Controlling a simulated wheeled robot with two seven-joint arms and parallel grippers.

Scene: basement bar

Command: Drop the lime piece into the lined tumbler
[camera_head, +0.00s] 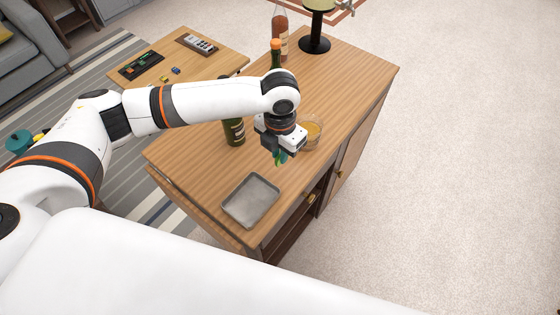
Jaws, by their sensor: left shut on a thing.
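My left gripper (279,156) points down over the wooden cabinet top, above and beyond the grey tray. It is shut on a small green piece, which looks like the lime piece (283,158); the fingers hide much of it. A glass tumbler (314,131) with amber-orange contents stands just right of the gripper and slightly behind it. The gripper body covers part of its left side, and I cannot make out any lines on it. The lime piece appears outside the tumbler's rim. My right gripper is not in view.
An empty grey metal tray (251,200) lies near the front. A dark bottle (234,132) stands left of the gripper; an orange-capped bottle (276,54) and a reddish bottle (280,32) stand behind. A black-based stand (314,44) is at the back. The right rear top is clear.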

